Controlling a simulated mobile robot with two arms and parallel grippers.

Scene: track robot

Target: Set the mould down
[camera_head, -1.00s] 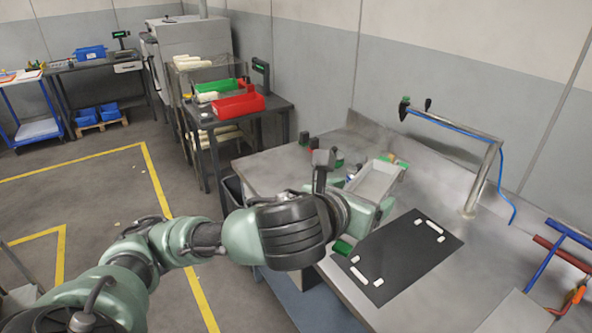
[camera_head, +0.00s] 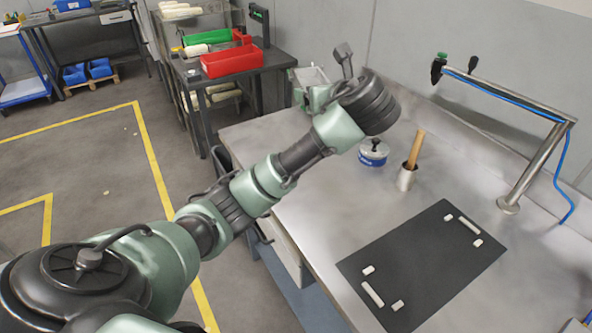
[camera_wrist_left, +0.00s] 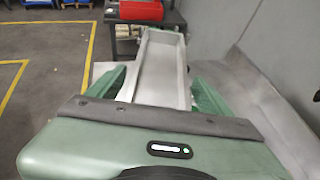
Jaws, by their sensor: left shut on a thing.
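The mould (camera_wrist_left: 160,60) is a long grey metal tray with raised sides. In the left wrist view it lies between the green fingers of my left gripper (camera_wrist_left: 161,88), which is shut on it. In the head view a small part of the mould (camera_head: 310,77) shows beyond my wrist, near the far left end of the steel bench (camera_head: 310,195). My left gripper (camera_head: 316,92) is partly hidden there by the wrist. I cannot tell whether the mould touches the bench. My right gripper is not in view.
A black mat (camera_head: 420,262) with several white blocks lies on the bench. A blue-and-white tin (camera_head: 373,153) and a metal cup (camera_head: 406,179) with a wooden handle stand behind it. A pipe arm (camera_head: 530,165) rises at right.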

